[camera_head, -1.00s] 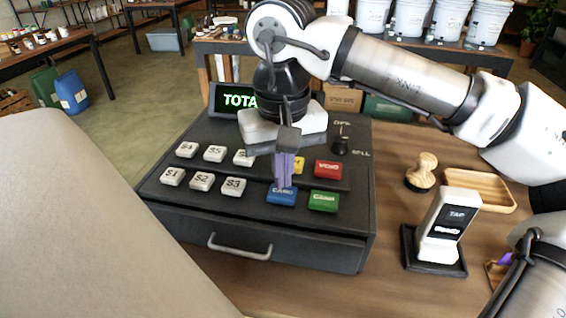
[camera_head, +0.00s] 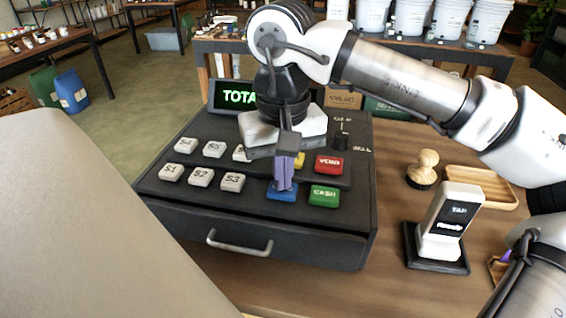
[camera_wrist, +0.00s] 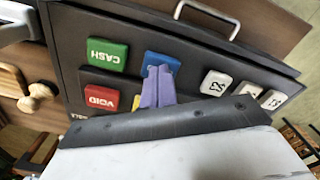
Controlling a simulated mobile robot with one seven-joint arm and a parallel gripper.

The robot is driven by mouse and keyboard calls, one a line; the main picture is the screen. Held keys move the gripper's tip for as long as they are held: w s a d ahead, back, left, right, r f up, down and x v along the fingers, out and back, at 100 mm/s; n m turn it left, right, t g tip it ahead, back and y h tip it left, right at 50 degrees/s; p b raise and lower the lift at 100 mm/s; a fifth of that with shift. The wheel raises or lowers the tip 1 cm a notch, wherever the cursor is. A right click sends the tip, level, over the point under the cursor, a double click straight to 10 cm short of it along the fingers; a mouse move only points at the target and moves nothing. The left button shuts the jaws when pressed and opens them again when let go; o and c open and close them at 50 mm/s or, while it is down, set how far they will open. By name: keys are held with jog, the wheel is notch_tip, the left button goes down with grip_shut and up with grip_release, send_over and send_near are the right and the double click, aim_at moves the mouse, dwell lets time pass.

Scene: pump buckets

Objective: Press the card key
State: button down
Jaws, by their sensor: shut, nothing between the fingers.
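The card key is the blue key (camera_head: 284,197) in the front row of a black cash register (camera_head: 200,232). It sits left of the green CASH key (camera_head: 324,196). My gripper (camera_head: 283,187) is shut and empty, pointing down, with its purple fingertips over the blue key and hiding its label. The wrist view also shows the blue key (camera_wrist: 162,57) just beyond my fingertips (camera_wrist: 158,70). I cannot tell whether the tips touch the key.
The red VOID key (camera_head: 328,164) and a mostly hidden yellow key (camera_head: 300,159) lie behind. White S keys (camera_head: 201,177) are to the left. A card reader (camera_head: 446,222), a wooden stamp (camera_head: 424,168) and a wooden tray (camera_head: 507,199) stand on the right.

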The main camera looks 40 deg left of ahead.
dwell(0.3)
notch_tip(320, 180, up, 7)
jog(key=p, duration=0.6)
jog(key=shift+f, duration=0.1)
dwell(0.6)
